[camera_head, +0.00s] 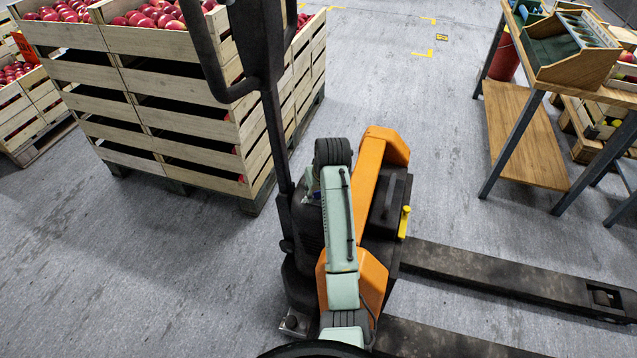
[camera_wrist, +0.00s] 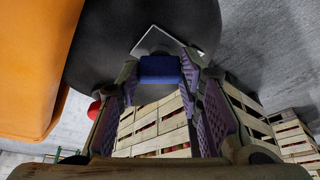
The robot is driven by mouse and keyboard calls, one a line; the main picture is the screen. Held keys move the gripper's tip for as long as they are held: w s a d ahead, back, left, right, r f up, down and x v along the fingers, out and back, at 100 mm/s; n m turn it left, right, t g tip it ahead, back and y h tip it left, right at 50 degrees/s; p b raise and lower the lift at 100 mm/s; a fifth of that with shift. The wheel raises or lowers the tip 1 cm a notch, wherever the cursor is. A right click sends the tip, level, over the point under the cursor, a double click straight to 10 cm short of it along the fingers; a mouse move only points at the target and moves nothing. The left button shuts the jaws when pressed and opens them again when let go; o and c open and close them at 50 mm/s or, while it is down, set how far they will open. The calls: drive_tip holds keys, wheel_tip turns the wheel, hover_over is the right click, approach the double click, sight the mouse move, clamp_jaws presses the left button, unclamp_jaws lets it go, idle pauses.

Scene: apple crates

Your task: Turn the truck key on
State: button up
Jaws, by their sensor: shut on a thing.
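The pallet truck has an orange body (camera_head: 385,143), a black handle and two dark forks (camera_head: 510,278). In the wrist view its orange side fills the left edge, beside a dark rounded housing. My gripper (camera_wrist: 160,82) is shut, with its purple-padded fingers on either side of a small blue piece, seemingly the truck key (camera_wrist: 160,68). The blue piece sits at the fingertips, close to a thin grey plate on the dark housing. Which way the key is turned cannot be told.
Stacked wooden crates (camera_head: 190,125) with red apples stand at the left, near the truck handle (camera_head: 262,60). A workbench (camera_head: 530,135) with a wooden tray (camera_head: 570,70) stands at the upper right. A yellow lever (camera_head: 404,222) rises from the truck. Grey floor is open between.

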drive_tip(key=m+p, duration=0.1)
drive_tip(key=m+h+p, duration=0.1)
drive_tip(key=m, duration=0.1)
drive_tip(key=shift+a+r+m, duration=0.1)
drive_tip(key=shift+a+m, duration=0.1)
drive_tip(key=shift+m, duration=0.1)
drive_tip(key=shift+m+h, duration=0.9)
drive_tip(key=shift+m, duration=0.9)
drive_tip(key=o, duration=1.2)
drive_tip(key=shift+c, duration=0.2)
drive_tip(key=d+v, duration=0.1)
drive_tip(key=v, duration=0.6)
drive_tip(key=shift+a+r, duration=0.15)
drive_tip(key=shift+a, duration=0.4)
drive_tip(key=shift+s, duration=0.1)
